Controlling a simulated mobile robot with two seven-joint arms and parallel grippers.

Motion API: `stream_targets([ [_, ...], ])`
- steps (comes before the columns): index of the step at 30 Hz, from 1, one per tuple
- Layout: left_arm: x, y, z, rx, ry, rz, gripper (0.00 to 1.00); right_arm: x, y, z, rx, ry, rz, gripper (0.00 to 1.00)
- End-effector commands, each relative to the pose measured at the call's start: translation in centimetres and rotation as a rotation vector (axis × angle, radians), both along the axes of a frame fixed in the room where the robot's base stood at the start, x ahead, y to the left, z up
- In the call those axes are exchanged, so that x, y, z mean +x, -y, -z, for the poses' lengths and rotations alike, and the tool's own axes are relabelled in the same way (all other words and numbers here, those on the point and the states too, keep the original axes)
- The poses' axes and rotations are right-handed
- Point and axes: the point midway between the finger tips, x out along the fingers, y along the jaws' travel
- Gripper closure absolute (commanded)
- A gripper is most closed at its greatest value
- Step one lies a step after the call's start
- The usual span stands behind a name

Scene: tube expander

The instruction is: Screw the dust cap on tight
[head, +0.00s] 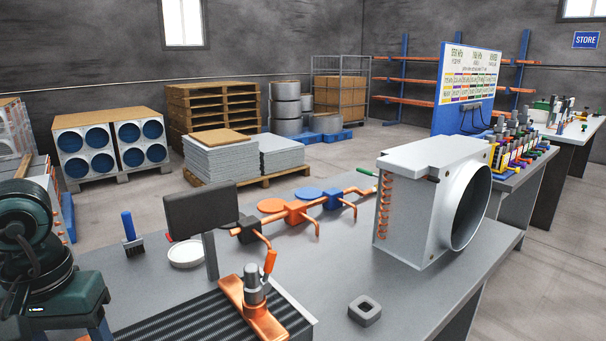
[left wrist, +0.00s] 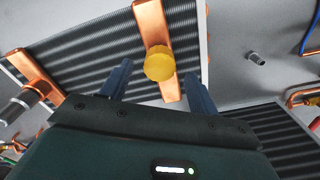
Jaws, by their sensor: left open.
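A yellow cap (left wrist: 159,63), the likely dust cap, shows in the left wrist view on a copper bar (left wrist: 150,22) at the edge of a finned coil (left wrist: 90,50). My left gripper (left wrist: 158,70) is open, with one fingertip on each side of the cap in the picture. I see gaps between the fingers and the cap; whether they are level with it in depth I cannot tell. In the head view my left arm's dark green wrist is at the lower left and the yellow cap does not show. My right gripper is not in view.
Another copper bar (head: 252,312) carries an upright grey fitting (head: 254,288). A dark screen (head: 201,209) on a post, a grey square ring (head: 365,311), a white dish (head: 186,254), a brush (head: 131,235) and a large ducted unit (head: 412,205) stand around. Bare tabletop (head: 325,265) lies between them.

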Motion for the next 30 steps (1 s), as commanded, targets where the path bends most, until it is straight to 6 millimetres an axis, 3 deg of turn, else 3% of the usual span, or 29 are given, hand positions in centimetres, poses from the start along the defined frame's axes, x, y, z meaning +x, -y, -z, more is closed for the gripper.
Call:
stream_targets([
  [1,0.0,0.0,-1.0,0.000,0.002,0.000,0.39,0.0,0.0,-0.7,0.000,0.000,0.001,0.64],
  [13,0.0,0.0,-5.0,-0.001,0.001,-0.001,0.39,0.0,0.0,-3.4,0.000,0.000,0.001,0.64],
  [25,0.0,0.0,-5.5,0.000,0.000,0.000,0.39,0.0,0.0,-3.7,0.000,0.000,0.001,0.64],
  [30,0.0,0.0,-8.6,0.000,0.000,0.000,0.39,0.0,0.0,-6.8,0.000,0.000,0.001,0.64],
])
